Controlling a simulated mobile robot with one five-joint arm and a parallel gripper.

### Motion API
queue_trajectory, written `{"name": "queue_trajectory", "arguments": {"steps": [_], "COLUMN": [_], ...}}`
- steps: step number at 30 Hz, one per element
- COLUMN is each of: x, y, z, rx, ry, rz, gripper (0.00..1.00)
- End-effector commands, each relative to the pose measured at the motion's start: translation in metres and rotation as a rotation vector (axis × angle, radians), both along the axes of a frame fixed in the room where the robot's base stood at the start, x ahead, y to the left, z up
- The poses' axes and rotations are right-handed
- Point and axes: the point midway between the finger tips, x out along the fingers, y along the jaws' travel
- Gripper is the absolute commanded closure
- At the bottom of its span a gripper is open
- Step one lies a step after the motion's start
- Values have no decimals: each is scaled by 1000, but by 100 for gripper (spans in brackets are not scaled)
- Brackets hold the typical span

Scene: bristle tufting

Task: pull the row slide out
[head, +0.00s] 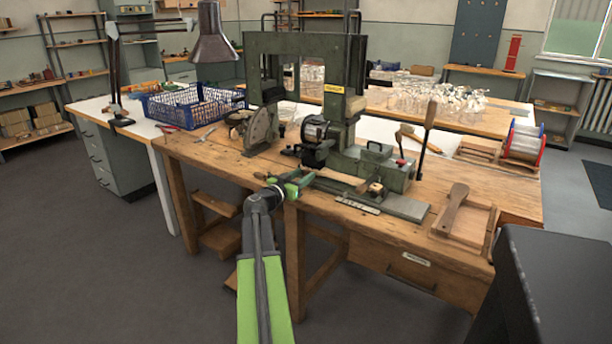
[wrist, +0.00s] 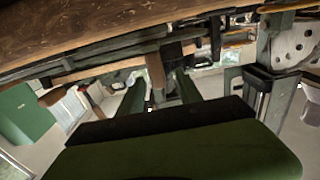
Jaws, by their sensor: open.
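A green tufting machine (head: 305,45) stands on the wooden workbench (head: 470,240). Along its front foot runs a low metal slide (head: 405,207), with a light wooden bar (head: 340,178), a wooden knob (head: 376,188) and a pale scale strip (head: 357,204). I cannot tell for certain which part is the row slide. My gripper (head: 290,185) is at the bench's front edge, left of the wooden bar. In the wrist view its two green fingers (wrist: 160,93) are apart, with nothing clearly held. A brown wooden piece (wrist: 155,71) shows beyond and between them; contact cannot be told.
A tall lever (head: 428,128) and a grey-green box (head: 374,158) stand right of the machine. A wooden tray with a paddle (head: 455,205) lies at the bench's right. A blue crate (head: 190,108) is on the left white table. Floor in front is clear at left.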

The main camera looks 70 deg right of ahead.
Motion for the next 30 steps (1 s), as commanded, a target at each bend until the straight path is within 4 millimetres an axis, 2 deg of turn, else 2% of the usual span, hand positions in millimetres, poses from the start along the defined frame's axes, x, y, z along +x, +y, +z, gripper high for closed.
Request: {"name": "queue_trajectory", "arguments": {"steps": [1, 6, 15, 24, 25, 30], "x": [-2, -6, -8, -8, -7, -7], "y": [-11, -25, -27, -27, -27, -27], "z": [0, 0, 0, 0, 0, 0], "rx": [0, 0, 0, 0, 0, 0], "ry": [0, 0, 0, 0, 0, 0], "rz": [-2, -1, -1, 0, 0, 2], "gripper": [58, 58, 58, 97, 100, 100]}}
